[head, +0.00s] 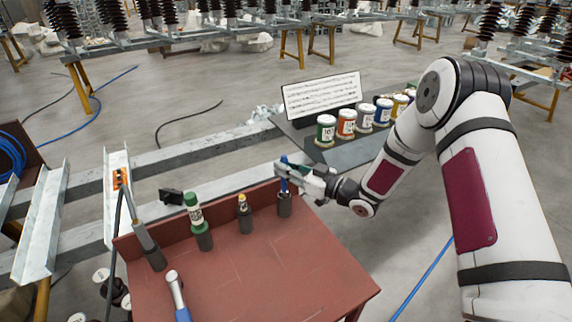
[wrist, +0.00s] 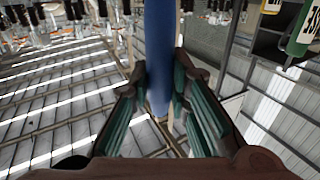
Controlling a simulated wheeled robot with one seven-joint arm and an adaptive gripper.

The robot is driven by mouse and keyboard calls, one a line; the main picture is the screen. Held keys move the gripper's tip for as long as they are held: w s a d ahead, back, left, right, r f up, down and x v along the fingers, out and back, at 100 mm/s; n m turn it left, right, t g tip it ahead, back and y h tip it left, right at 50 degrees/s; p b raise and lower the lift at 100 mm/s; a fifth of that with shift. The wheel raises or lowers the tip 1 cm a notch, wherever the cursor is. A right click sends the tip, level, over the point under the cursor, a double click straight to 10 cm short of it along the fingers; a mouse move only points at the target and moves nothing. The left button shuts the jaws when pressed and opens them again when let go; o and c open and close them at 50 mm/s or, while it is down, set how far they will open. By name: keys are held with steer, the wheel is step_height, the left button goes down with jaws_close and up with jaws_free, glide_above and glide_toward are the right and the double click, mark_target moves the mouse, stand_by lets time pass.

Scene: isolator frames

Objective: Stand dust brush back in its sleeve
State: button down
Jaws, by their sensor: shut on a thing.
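The dust brush (head: 284,186), of which a blue handle shows, is upright at the back right of the red-brown bench. My gripper (head: 290,170) is shut on it from the right. In the wrist view the blue handle (wrist: 159,55) runs between the green-padded fingers (wrist: 160,112). A dark sleeve (head: 285,206) stands directly under the handle, and the handle's lower end meets its mouth. I cannot tell how deep it sits inside. The brush's bristles are not visible.
The bench (head: 270,260) has a raised back edge. Along it stand sleeves with a yellow-topped tool (head: 243,207), a green marker (head: 195,212) and a grey-handled tool (head: 146,238). A blue-and-metal tool (head: 177,292) is at the front left. The bench's right front is clear.

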mark_target(286, 191)
steer(key=shift+f+b, duration=1.1)
steer(key=shift+f, duration=1.35)
steer(key=c, duration=1.4)
jaws_free()
steer(key=v, duration=1.2)
